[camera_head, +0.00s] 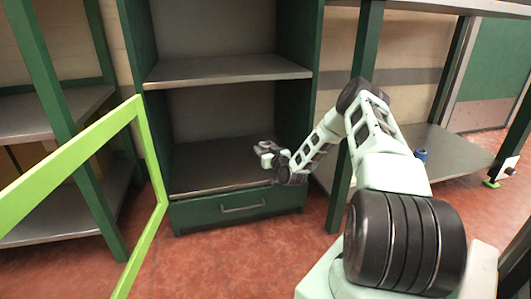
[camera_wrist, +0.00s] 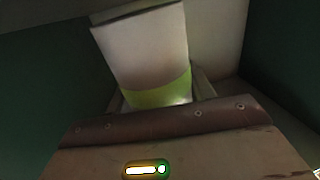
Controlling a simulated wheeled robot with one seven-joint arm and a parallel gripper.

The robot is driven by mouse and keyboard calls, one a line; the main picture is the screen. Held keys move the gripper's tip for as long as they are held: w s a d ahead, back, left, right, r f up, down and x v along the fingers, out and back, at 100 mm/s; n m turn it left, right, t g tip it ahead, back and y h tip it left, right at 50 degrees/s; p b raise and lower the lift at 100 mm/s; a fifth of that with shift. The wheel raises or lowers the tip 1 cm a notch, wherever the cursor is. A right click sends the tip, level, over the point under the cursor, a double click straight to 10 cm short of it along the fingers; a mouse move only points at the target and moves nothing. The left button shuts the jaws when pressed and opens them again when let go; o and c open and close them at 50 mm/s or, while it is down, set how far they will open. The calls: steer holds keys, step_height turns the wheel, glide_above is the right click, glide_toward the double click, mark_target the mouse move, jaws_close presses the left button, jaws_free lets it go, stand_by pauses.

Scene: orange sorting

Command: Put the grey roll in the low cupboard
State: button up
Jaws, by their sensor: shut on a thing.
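The low cupboard (camera_head: 200,178) is the open lower compartment of a green unit in the head view, with a grey floor. My gripper (camera_head: 268,155) is at the right part of its opening, above the floor. In the wrist view my gripper (camera_wrist: 160,105) is shut on a pale cylinder-like thing with a lime-green band, which I take for the grey roll (camera_wrist: 142,48). Its far end shows dark. The fingers are mostly hidden behind it. In the head view the held thing is too small to tell from the gripper.
A lime-green door frame (camera_head: 150,150) stands open at the left. A green drawer (camera_head: 235,207) with a handle is below the compartment and a grey shelf (camera_head: 225,69) above it. A blue item (camera_head: 421,154) sits on the right-hand shelf (camera_head: 455,155). Red floor is clear in front.

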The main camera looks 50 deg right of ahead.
steer(key=shift+f+b, duration=0.3)
steer(key=shift+f, duration=0.25)
steer(key=o, duration=1)
